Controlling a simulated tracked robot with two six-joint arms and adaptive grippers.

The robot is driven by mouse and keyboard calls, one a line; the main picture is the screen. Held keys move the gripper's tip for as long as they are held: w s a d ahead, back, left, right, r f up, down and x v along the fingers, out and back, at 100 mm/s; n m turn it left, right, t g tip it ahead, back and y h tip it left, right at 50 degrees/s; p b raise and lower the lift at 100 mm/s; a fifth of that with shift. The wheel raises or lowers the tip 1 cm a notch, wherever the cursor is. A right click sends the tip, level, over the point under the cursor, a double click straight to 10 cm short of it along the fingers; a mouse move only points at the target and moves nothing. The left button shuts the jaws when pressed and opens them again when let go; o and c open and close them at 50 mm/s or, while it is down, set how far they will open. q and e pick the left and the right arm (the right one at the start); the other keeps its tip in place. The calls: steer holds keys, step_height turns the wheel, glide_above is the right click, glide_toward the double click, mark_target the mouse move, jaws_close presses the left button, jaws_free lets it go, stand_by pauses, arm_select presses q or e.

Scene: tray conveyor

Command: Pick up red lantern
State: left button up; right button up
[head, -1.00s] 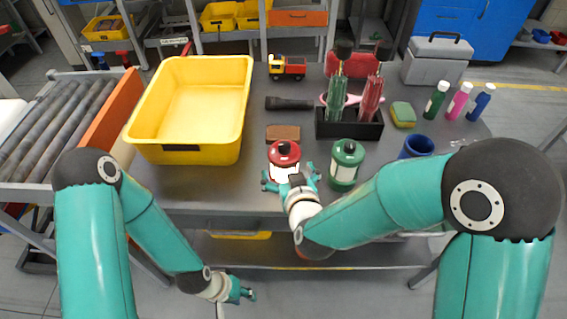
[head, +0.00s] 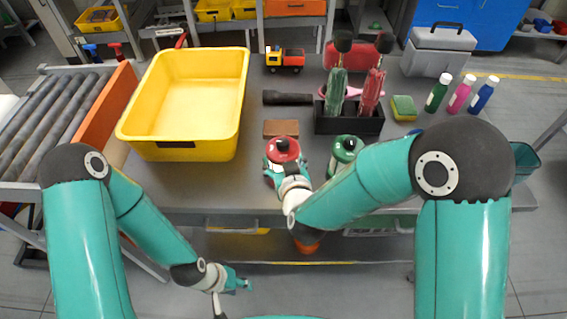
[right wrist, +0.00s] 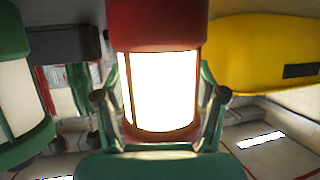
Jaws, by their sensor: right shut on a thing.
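The red lantern (head: 283,150) stands upright at the near side of the grey table. My right gripper (head: 285,172) comes from the near side and is shut on it. In the right wrist view the lantern's bright white body (right wrist: 163,90) sits between the two fingers, with red bands above and below. I cannot tell whether its base touches the table. Its near side is partly hidden by the gripper in the head view. My left gripper (head: 238,284) hangs low in front of the table, away from the lantern; its finger opening is unclear.
A green lantern (head: 346,148) stands close to the right, partly behind my right arm. A brown block (head: 281,128) lies just behind. A large yellow tray (head: 190,148) is left. A dark holder (head: 349,123) with tools stands behind, and bottles (head: 461,95) at right.

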mark_target(283, 141)
steer(key=c, duration=0.5)
steer(key=shift+r, duration=0.1)
steer(key=shift+r, duration=0.75)
steer(key=shift+r+p, duration=1.6)
steer(key=shift+r, duration=7.65)
steer(key=shift+f, duration=0.1)
step_height(283, 141, down, 19)
steer(key=b, duration=1.5)
steer(key=shift+f, duration=0.1)
